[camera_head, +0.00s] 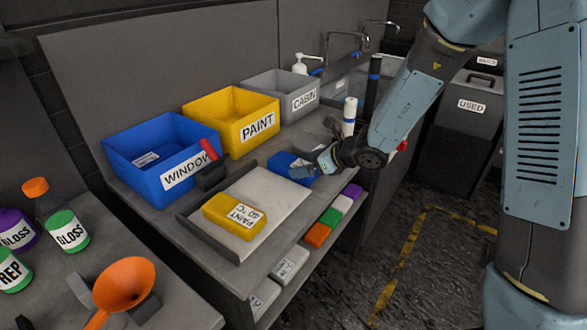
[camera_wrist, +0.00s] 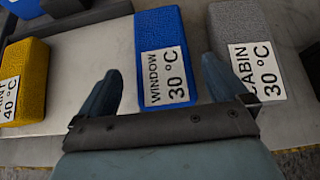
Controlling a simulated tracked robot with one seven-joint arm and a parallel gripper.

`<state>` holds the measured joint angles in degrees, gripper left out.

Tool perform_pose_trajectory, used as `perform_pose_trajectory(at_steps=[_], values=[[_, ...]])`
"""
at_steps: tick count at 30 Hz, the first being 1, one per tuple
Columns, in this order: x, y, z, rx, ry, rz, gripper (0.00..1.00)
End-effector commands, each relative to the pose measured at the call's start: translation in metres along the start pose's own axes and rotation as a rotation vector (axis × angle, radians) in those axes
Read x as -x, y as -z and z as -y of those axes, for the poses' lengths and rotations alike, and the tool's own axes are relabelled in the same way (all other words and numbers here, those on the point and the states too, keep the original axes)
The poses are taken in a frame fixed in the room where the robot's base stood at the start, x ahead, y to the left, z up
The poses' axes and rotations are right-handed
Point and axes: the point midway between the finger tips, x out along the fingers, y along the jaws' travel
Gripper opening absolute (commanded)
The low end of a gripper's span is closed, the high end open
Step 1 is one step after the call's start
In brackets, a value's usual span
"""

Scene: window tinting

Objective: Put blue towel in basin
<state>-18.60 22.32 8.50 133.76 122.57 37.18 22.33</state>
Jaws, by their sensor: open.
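The blue towel (camera_wrist: 165,28) is a folded block with a white label reading WINDOW 30 °C. It lies on the pale board (camera_head: 268,198) on the bench and also shows in the head view (camera_head: 283,163), partly hidden by my gripper. My gripper (camera_head: 310,166) is open and empty. In the wrist view my gripper's fingers (camera_wrist: 160,68) stand apart, one to each side of the towel's near part; I cannot tell whether they touch it. The blue basin (camera_head: 150,143) labelled WINDOW stands at the back left, beside the yellow PAINT basin (camera_head: 229,104) and grey CABIN basin (camera_head: 270,88).
A yellow towel (camera_head: 222,211) labelled PAINT lies left of the blue one, and a grey CABIN towel (camera_wrist: 247,48) lies right. A red-handled tool (camera_head: 209,149) sits near the blue basin's front. A white-and-blue bottle (camera_head: 349,117) stands behind my gripper.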

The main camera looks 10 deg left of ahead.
Motion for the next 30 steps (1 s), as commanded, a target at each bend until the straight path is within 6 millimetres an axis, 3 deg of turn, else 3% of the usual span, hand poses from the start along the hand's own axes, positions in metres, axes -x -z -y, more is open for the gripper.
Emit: perform_pose_trajectory(at_steps=[11, 19, 30], values=[[-0.044, -0.003, 0.003, -0.001, -0.002, -0.001, 1.00], [-0.048, -0.004, 0.004, 0.000, 0.000, 0.000, 1.00], [-0.048, -0.004, 0.004, 0.000, 0.000, 0.000, 0.66]])
